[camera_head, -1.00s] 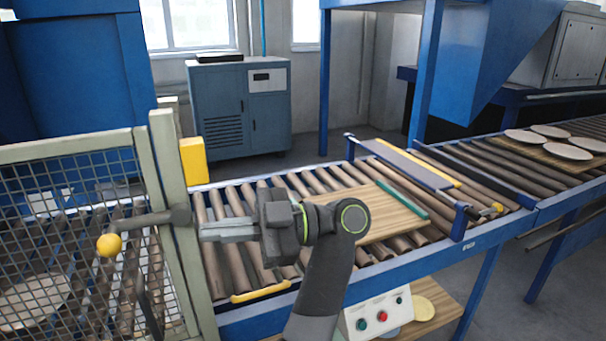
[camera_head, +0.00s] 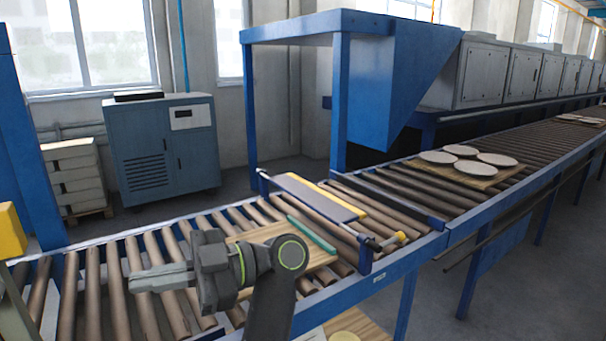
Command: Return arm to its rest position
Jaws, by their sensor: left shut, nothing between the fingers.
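My left gripper (camera_head: 161,279) is in the lower left of the head view, above the roller conveyor (camera_head: 118,290). Its fingers are shut and point left, with nothing between them. The arm comes up from the bottom edge and bends at a joint with a green ring. A wooden board (camera_head: 322,258) lies on the rollers behind the arm, partly hidden by it. My right gripper is not in view.
A blue gate with a yellow edge (camera_head: 322,196) spans the conveyor to the right of the board. Farther along, several round plates (camera_head: 478,168) lie on another board. A blue-grey cabinet (camera_head: 160,150) stands behind. A yellow box (camera_head: 10,232) is at the left edge.

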